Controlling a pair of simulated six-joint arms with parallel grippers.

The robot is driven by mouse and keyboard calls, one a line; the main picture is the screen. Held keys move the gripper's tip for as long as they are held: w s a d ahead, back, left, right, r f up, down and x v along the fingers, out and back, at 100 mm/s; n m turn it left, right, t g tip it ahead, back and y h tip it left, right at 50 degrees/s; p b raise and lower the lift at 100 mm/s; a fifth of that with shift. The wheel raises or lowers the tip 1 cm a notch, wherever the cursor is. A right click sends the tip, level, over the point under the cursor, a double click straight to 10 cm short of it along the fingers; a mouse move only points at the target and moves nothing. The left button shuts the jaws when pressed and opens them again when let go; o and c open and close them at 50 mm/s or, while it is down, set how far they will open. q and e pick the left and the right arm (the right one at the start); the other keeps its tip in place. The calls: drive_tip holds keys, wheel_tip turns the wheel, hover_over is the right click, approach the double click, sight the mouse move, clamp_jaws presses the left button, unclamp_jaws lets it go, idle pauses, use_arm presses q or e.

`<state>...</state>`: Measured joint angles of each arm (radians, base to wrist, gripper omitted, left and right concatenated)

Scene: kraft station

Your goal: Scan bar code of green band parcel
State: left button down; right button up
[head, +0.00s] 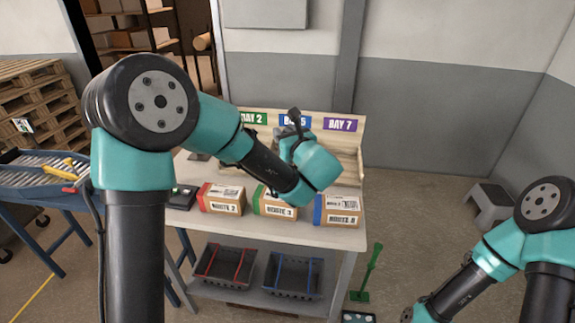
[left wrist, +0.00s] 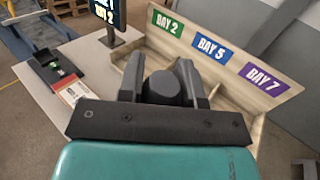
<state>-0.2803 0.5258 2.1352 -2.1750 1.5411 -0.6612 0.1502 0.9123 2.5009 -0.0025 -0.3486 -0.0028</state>
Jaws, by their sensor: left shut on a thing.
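The green band parcel (head: 275,203) is a brown box with a white label on its front face, in the middle of three parcels on the table. A dark handheld thing, apparently the scanner (left wrist: 165,88), is between the fingers of my left gripper (left wrist: 163,80) in the left wrist view. The left gripper (head: 294,132) is shut on it, above and behind the green band parcel in the head view. The forearm and wrist hide part of the scanner and the parcel's top. My right arm is at the lower right; its gripper is not in view.
A red band parcel (head: 221,198) stands left of the green one and a blue band parcel (head: 337,210) right.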

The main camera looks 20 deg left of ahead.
idle(0.4)
use_arm(q)
wheel_tip(320, 180, up, 5)
drive_tip(key=shift+r, duration=0.1)
idle(0.6)
idle(0.3)
